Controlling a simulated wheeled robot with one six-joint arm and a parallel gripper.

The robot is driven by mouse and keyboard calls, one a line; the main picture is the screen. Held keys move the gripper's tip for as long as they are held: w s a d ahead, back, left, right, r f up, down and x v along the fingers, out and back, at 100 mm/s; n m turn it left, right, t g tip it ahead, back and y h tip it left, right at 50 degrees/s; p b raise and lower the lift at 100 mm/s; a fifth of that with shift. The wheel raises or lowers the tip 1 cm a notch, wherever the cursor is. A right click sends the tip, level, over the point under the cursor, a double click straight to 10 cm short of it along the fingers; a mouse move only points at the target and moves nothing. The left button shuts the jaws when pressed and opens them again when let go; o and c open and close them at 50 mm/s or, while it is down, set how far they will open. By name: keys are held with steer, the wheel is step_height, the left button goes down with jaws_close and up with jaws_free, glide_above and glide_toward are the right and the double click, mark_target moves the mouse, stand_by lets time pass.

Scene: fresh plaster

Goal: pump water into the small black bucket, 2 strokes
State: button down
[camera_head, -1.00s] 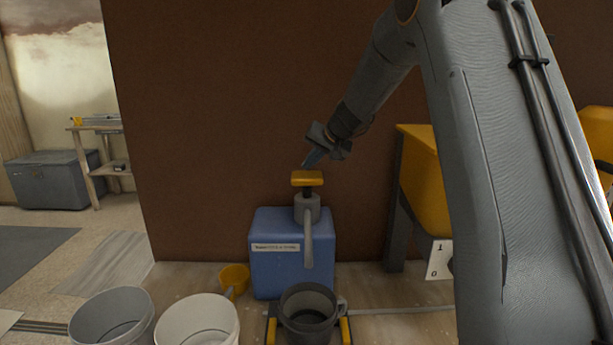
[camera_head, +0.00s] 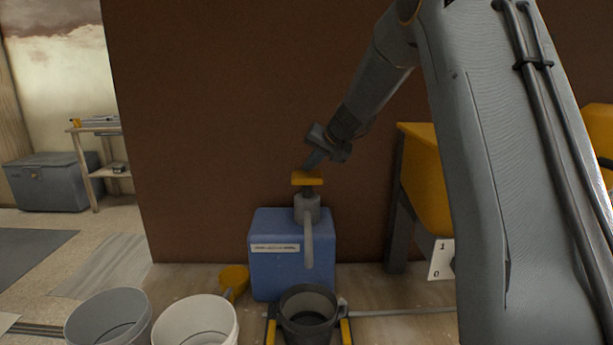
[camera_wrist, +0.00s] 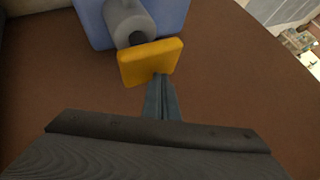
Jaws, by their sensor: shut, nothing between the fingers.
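The blue water container (camera_head: 290,265) stands on the worktop with a grey pump (camera_head: 306,207) on top and a spout pointing down at the front. The pump's yellow press head (camera_head: 307,178) is up, with some dark stem showing below it. The small black bucket (camera_head: 309,312) stands upright below the spout, between yellow guides; its inside is dark and I cannot tell the water level. My gripper (camera_head: 311,165) is shut and empty, its tips at the yellow head from above. In the wrist view the fingertips (camera_wrist: 160,82) overlap the yellow head (camera_wrist: 151,62); contact is hard to tell.
A grey bucket (camera_head: 108,320) and a white bucket (camera_head: 196,323) stand at the front left. A yellow scoop (camera_head: 234,279) lies left of the container. A yellow hopper (camera_head: 425,170) and a card marked 1 and 0 (camera_head: 441,260) are at the right. A brown wall is close behind.

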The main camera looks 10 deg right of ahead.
mark_target(311, 176)
steer(key=shift+f+b, duration=2.4)
steer(key=shift+b, duration=0.15)
stand_by(2.4)
steer(key=shift+r, duration=0.1)
steer(key=shift+r+p, duration=1.95)
steer(key=shift+r, duration=0.75)
steer(key=shift+r, duration=0.15)
steer(key=shift+r+p, duration=1.7)
steer(key=shift+r, duration=0.7)
